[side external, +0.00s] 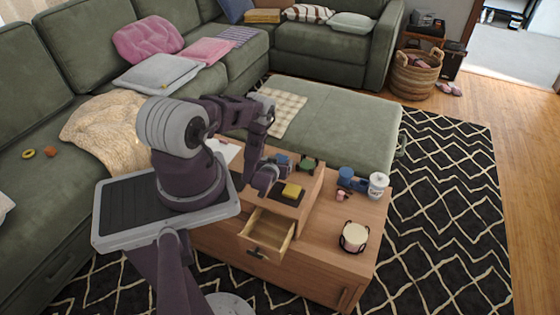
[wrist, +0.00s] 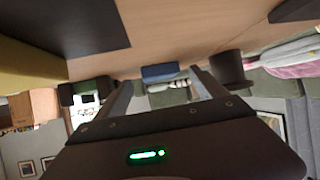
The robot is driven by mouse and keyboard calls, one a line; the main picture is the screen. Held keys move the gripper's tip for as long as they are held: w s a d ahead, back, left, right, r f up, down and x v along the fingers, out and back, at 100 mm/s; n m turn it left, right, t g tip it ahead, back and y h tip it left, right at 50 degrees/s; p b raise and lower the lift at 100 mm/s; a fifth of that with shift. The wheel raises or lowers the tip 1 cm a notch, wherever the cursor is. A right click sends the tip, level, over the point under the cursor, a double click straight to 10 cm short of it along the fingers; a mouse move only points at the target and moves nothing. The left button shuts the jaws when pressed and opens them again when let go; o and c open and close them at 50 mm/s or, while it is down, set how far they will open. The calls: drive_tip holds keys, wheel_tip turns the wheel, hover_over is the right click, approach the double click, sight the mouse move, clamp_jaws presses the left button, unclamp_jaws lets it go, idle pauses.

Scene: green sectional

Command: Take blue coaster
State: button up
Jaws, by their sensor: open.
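The blue coaster (side external: 283,160) sits on the raised wooden top of the coffee table, near its back edge. In the wrist view a small blue block-like shape (wrist: 159,72), seen edge-on, appears to be the same thing. It lies beyond and between my fingers in the picture. My gripper (side external: 262,180) is low over the left side of the raised top, left of the yellow object. In the wrist view its two fingers (wrist: 160,84) are spread apart with nothing held between them. The coaster looks clear of both fingers.
A yellow object (side external: 291,190) lies on a dark mat, and a green object (side external: 308,163) sits near the coaster. An open drawer (side external: 267,236) projects in front. Blue items (side external: 346,176), a white cup (side external: 378,186) and a candle jar (side external: 354,237) stand on the lower right.

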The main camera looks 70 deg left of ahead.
drive_tip(key=shift+w+a+f, duration=0.35)
drive_tip(key=shift+a, duration=0.15)
drive_tip(key=c, duration=1.5)
drive_tip(key=shift+c, duration=0.2)
drive_tip(key=shift+r, duration=0.1)
